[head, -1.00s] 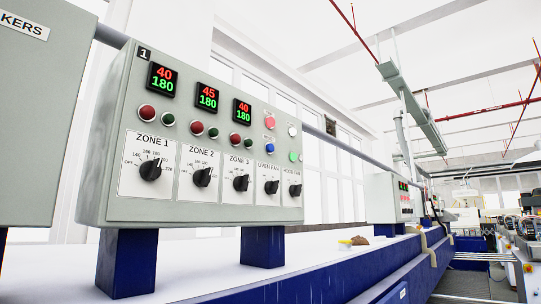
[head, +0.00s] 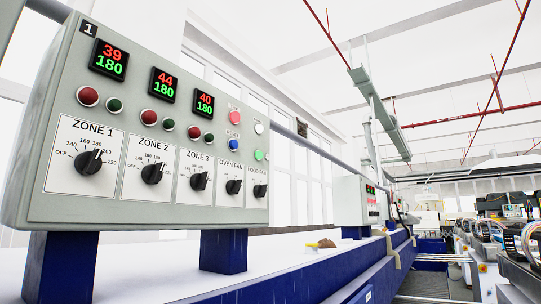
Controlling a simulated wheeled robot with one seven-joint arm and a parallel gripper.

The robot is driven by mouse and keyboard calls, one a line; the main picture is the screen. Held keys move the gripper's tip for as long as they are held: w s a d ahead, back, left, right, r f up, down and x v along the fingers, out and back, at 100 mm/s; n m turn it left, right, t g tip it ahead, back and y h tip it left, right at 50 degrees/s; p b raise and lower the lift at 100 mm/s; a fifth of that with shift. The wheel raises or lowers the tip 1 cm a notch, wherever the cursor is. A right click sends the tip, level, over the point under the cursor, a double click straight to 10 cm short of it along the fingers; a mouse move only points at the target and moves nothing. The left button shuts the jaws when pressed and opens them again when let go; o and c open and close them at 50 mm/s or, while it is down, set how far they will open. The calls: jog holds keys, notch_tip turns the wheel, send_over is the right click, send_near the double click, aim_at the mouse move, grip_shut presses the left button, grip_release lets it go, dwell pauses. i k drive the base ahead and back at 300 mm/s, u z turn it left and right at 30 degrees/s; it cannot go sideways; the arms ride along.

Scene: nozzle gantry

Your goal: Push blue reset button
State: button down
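The blue reset button (head: 233,145) sits on the right part of a grey control panel (head: 140,212), under a small label that appears to read RESET. It is a small round button. A larger red button (head: 234,118) is above it, and the OVEN FAN knob (head: 233,187) is below it. A white button (head: 259,128) and a lit green button (head: 259,155) are to its right. My gripper is not in view, and nothing covers the blue button.
The panel stands on blue legs (head: 223,251) above a white surface (head: 150,270). A yellow and brown item (head: 322,244) lies on this surface. A second panel (head: 350,203) stands farther back. An aisle with machines runs at the right. The space before the panel looks clear.

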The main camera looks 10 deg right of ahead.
aim_at(234, 144)
jog(key=z, duration=1.25)
jog(key=k, duration=1.8)
jog(key=u, duration=1)
jog(key=i, duration=1)
jog(key=z, duration=0.05)
